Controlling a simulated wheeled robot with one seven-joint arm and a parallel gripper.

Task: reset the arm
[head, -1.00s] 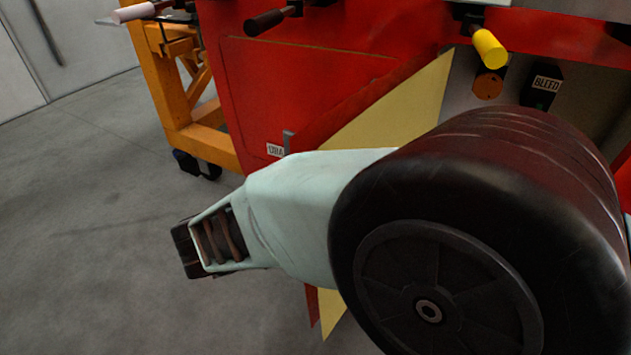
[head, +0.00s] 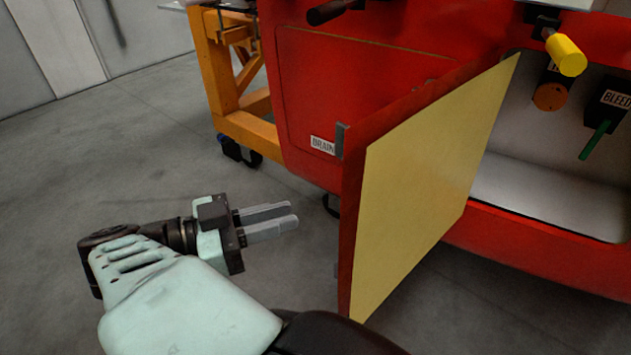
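My gripper (head: 284,218) is at the lower left of the head view, at the end of my pale green arm. Its two grey fingers point right, toward the open red door, and nothing shows between them. A narrow gap seems to show between the fingers, but the angle hides how wide it is. The gripper is apart from the door (head: 420,195), with a strip of floor visible between them.
The door stands open from the red nosecone (head: 390,75), its yellow inner face showing. In the recess are a green handle (head: 594,141) under a BLEED label and an orange knob (head: 550,97). A yellow handle (head: 566,55) sticks out above. An orange stand (head: 245,120) is behind. Left floor is clear.

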